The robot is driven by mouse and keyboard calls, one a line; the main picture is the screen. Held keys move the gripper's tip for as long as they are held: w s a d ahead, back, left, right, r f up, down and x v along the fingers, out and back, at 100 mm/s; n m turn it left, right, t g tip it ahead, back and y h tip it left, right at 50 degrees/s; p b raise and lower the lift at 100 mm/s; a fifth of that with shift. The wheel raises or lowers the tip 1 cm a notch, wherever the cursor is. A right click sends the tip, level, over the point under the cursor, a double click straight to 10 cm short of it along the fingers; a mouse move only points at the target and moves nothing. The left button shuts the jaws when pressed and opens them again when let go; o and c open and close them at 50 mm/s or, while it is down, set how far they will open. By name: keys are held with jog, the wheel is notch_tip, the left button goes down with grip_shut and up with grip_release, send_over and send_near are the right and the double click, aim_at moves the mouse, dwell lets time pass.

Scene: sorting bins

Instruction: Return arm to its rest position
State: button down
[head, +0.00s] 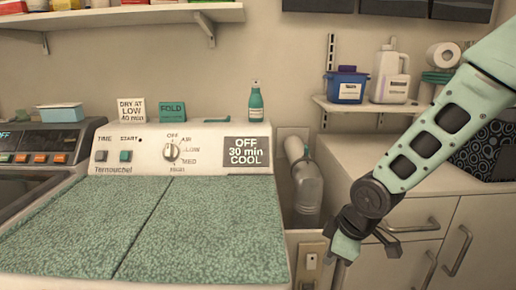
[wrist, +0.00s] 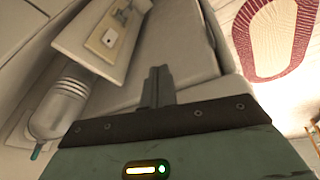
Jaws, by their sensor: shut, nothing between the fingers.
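My gripper (wrist: 157,83) is shut and empty in the wrist view, its two dark fingers together in front of the green palm. In the head view my arm reaches in from the right and bends down at a dark wrist joint, with my gripper (head: 348,238) low, just right of the dryer (head: 190,235). The finger detail is small there. I cannot tell the exact gap to either.
A grey duct or bottle-like cylinder (head: 306,185) stands between dryer and cabinet. A patterned dark box (head: 490,150) is on the cabinet top behind my arm. A wall shelf (head: 370,105) holds a blue tub (head: 346,87) and a white jug (head: 389,75). The dryer lid is clear.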

jog(key=s+a+r+m+g+h, duration=0.1)
jog(key=s+r, duration=0.3)
jog(key=s, duration=0.7)
jog(key=s+a+r+m+g, duration=0.1)
jog(key=s+r+m, duration=0.3)
jog(key=s, duration=0.8)
jog(key=shift+s+a+r+m+g+h, duration=0.2)
jog(key=shift+a+r+m+g+h, duration=0.15)
jog(key=shift+r+g, duration=0.2)
